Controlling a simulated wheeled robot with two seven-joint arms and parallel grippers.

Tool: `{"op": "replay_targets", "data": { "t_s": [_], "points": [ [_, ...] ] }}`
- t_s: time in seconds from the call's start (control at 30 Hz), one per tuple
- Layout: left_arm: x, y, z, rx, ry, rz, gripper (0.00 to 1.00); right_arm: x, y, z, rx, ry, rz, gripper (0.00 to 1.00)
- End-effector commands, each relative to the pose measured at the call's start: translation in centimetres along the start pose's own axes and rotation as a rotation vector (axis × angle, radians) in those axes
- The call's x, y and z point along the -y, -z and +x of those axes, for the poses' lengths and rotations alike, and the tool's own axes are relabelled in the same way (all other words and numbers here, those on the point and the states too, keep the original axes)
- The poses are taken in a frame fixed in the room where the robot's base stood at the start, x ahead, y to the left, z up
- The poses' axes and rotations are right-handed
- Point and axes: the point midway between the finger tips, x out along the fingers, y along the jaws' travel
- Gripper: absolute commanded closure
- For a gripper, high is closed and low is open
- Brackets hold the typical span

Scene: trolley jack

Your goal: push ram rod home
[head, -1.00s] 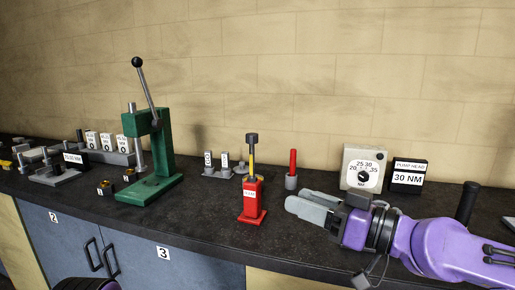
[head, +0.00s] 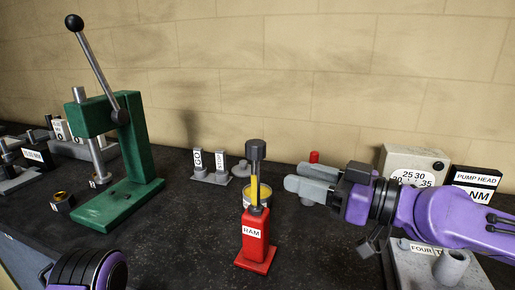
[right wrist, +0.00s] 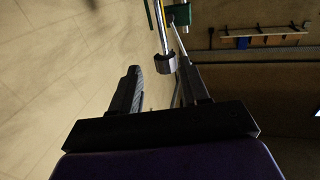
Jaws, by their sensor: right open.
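A red ram (head: 255,241) labelled RAM stands upright on the bench. In the right wrist view, a grey cylindrical head on a thin rod, apparently the ram's (right wrist: 167,64), shows between the open fingers (right wrist: 159,72). My left gripper is out of view; only part of my left arm shows at bottom left.
A green press (head: 125,150) with a long lever stands at left. A dial box (head: 410,162) and a 30 NM sign (head: 476,185) are at right.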

Motion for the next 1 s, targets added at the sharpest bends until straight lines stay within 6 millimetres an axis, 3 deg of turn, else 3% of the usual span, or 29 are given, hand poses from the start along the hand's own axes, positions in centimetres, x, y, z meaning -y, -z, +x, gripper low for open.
{"op": "replay_targets", "data": {
  "t_s": [0.17, 0.4, 0.6, 0.93, 0.97, 1.0],
  "points": [
    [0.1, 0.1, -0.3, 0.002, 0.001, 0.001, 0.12, -0.1, 0.0, 1.1, 0.004, -0.006, 0.0, 0.55],
    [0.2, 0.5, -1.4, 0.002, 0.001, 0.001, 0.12, -0.1, 0.2, 6.5, 0.005, -0.005, 0.0, 0.55],
    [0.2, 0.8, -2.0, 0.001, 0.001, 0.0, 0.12, -0.1, 0.1, 9.6, 0.002, -0.005, 0.001, 0.55],
    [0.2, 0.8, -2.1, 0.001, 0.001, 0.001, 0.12, -0.1, 0.0, 10.4, 0.0, -0.004, 0.001, 0.55],
    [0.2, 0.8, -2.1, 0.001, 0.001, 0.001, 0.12, -0.1, 0.0, 10.4, 0.0, -0.003, 0.001, 0.61],
    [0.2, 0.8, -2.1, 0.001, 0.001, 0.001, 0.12, -0.1, 0.0, 10.4, 0.0, -0.003, 0.001, 0.74]
  ]
}}
